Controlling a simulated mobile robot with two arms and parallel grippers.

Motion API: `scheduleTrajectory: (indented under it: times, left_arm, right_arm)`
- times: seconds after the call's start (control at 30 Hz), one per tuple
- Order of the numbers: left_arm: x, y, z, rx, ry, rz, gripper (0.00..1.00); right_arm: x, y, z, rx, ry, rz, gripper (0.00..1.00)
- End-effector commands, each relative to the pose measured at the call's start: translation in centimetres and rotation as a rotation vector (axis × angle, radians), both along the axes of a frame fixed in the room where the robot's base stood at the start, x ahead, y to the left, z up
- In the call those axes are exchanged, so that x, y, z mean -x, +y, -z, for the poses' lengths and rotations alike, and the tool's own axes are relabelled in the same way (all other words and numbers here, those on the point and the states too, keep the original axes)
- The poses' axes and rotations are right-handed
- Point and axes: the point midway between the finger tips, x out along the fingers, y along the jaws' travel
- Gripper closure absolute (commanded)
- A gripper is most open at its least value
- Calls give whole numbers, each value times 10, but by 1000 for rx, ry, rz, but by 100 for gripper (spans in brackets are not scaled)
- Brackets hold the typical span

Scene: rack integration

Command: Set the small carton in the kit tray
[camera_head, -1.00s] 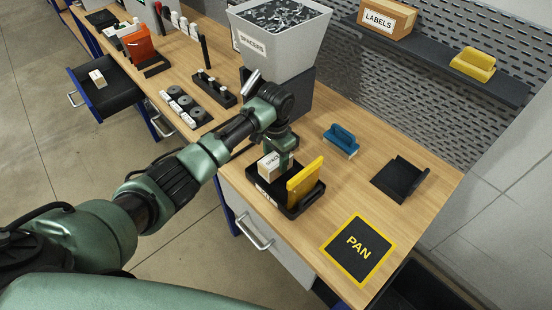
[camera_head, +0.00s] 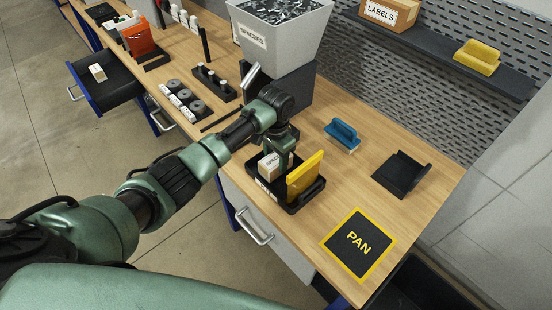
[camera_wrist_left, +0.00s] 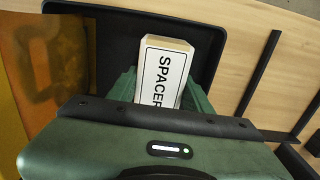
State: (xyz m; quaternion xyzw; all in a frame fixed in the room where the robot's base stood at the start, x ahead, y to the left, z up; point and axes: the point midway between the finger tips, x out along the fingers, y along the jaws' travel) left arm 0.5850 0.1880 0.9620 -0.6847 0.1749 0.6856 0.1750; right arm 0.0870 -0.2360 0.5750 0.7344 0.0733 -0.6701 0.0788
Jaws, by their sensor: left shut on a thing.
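The small carton (camera_head: 268,166), with a white label reading SPACER, is at the black kit tray (camera_head: 291,207) near the table's front edge. My left gripper (camera_head: 281,160) comes down from above and is shut on the carton. In the left wrist view the carton (camera_wrist_left: 163,70) sits between the green fingers, with the black tray floor (camera_wrist_left: 115,50) around it. Whether its underside touches the tray floor is hidden. A yellow upright piece (camera_head: 305,176) stands in the tray, right of the carton. My right gripper is not in view.
A grey SPACERS bin (camera_head: 281,38) on a dark block stands behind my left arm. A blue-handled tool (camera_head: 342,136), a black holder (camera_head: 402,174) and the PAN mat (camera_head: 358,246) lie to the right. An open drawer (camera_head: 108,82) juts out at the left.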

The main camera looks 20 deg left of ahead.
Motion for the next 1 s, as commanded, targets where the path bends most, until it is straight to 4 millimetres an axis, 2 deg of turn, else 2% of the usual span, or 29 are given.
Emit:
scheduleTrajectory:
  times: [0.33, 0.37, 0.43, 0.47, 0.8, 1.0]
  left_arm:
    - [0, 0, 6, 0, 0, 0, 97]
    - [0, 0, 6, 0, 0, 0, 48]
    - [0, 0, 5, 0, 0, 0, 28]
    - [0, 0, 5, 0, 0, 0, 25]
    - [0, 0, 4, 0, -1, 0, 25]
    - [-1, 0, -22, 1, -5, 1, 25]
  right_arm:
    - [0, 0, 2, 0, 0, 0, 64]
    - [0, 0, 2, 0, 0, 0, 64]
    - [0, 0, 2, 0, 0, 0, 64]
    - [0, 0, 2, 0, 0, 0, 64]
    - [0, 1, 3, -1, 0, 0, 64]
    - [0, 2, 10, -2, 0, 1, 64]
